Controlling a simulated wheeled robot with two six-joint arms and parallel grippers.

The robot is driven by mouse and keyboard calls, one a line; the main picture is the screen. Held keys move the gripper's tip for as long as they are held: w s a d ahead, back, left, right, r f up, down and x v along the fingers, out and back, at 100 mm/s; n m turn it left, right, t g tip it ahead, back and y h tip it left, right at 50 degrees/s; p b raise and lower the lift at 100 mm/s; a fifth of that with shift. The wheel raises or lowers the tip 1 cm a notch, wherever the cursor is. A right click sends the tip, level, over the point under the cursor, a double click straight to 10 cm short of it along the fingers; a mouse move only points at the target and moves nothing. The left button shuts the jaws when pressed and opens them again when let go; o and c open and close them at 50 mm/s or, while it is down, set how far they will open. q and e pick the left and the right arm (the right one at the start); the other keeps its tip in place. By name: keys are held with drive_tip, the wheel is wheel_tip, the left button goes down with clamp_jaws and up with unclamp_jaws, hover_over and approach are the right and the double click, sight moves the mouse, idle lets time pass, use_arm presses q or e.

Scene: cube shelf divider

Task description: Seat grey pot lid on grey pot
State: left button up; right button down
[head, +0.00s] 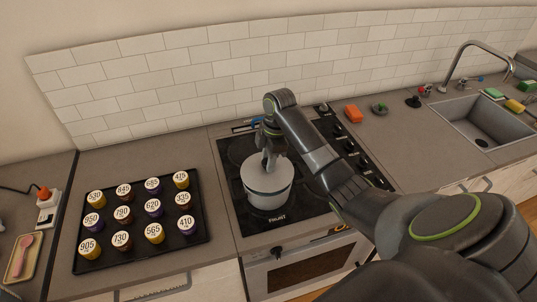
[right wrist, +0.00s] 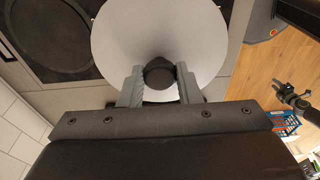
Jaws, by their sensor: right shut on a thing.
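The grey pot (head: 267,200) stands on the black cooktop, at the front middle of the head view. The grey lid (head: 282,174) is a pale disc over the pot's top. It fills the upper middle of the right wrist view (right wrist: 125,40). My right gripper (head: 269,161) comes down on the lid from above and is shut on its dark knob (right wrist: 159,72), one finger on each side. The lid looks roughly centred and level over the pot. I cannot tell whether it touches the rim. My left gripper is not in view.
A black tray (head: 120,262) of numbered jars lies on the counter at left. The cooktop (head: 232,155) has knobs along its right side.

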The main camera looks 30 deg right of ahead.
drive_tip(key=shift+f, duration=0.2)
idle(0.4)
drive_tip(key=shift+f+b, duration=0.5)
drive_tip(key=shift+f, duration=0.6)
drive_tip(key=c, duration=1.4)
unclamp_jaws()
drive_tip(key=shift+o, duration=0.2)
drive_tip(key=o, duration=0.5)
drive_tip(key=shift+o, duration=0.2)
